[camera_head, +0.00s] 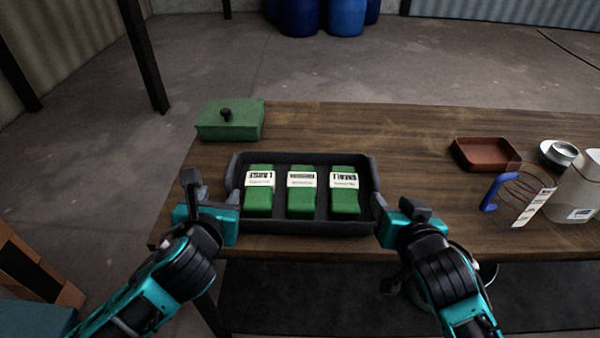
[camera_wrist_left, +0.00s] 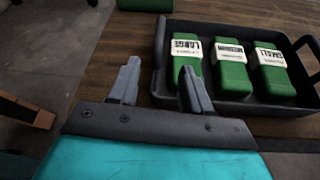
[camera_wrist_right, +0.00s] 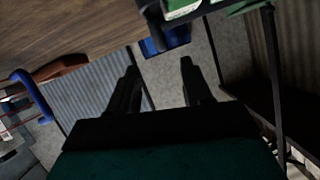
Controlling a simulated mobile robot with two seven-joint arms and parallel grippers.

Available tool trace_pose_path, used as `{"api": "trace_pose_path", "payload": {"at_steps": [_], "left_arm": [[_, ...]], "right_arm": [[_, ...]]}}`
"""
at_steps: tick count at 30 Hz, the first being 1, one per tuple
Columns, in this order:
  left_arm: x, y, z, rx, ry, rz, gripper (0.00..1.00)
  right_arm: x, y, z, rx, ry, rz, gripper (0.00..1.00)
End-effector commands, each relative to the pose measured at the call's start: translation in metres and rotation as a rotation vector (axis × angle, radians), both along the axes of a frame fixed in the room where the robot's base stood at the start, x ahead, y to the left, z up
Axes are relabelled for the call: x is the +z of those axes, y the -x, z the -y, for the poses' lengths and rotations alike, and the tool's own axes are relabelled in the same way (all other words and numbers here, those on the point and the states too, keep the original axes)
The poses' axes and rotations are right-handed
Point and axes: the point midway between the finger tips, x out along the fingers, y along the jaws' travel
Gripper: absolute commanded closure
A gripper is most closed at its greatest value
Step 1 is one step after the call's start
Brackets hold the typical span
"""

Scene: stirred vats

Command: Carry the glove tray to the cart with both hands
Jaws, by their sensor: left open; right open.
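The glove tray (camera_head: 305,226) is dark and open, lying flat on the wooden table near its front edge. It holds three green packs with white labels, including the large pack (camera_head: 259,190) and the small pack (camera_head: 344,192). My left gripper (camera_head: 207,192) is open beside the tray's left end; in the left wrist view its fingers (camera_wrist_left: 160,75) straddle the line of the tray's left wall, and contact cannot be told. My right gripper (camera_head: 400,212) is open beside the right end. Its empty fingers (camera_wrist_right: 158,72) show below the tray's edge (camera_wrist_right: 150,12). I cannot identify the cart.
A green lidded box (camera_head: 230,122) stands at the table's back left. A reddish-brown tray (camera_head: 486,154), a metal bowl (camera_head: 558,153), a blue-handled wire rack (camera_head: 522,195) and a white container (camera_head: 578,190) are at the right. Blue drums (camera_head: 322,16) stand on the floor behind.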

Motion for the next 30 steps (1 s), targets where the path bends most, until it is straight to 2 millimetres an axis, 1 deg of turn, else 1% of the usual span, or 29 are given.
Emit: {"api": "trace_pose_path", "payload": {"at_steps": [4, 13, 17, 20, 30], "left_arm": [[0.003, -0.001, 0.0, -0.014, -0.051, 0.005, 0.51], [0.003, -0.002, -0.001, -0.013, -0.051, 0.006, 0.51], [0.001, -0.008, -0.002, -0.011, -0.051, 0.006, 0.51], [-0.004, -0.02, -0.002, -0.01, -0.051, 0.006, 0.51], [-0.027, -0.075, -0.007, -0.011, -0.049, 0.005, 0.51]], "right_arm": [[0.003, -0.002, 0.0, -0.005, -0.004, 0.005, 0.51], [0.003, -0.002, 0.0, -0.005, -0.004, 0.005, 0.51], [0.001, -0.009, -0.001, -0.005, -0.004, 0.005, 0.51], [-0.004, -0.02, -0.002, -0.005, -0.004, 0.005, 0.51], [-0.027, -0.076, -0.006, -0.005, -0.004, 0.005, 0.51]]}}
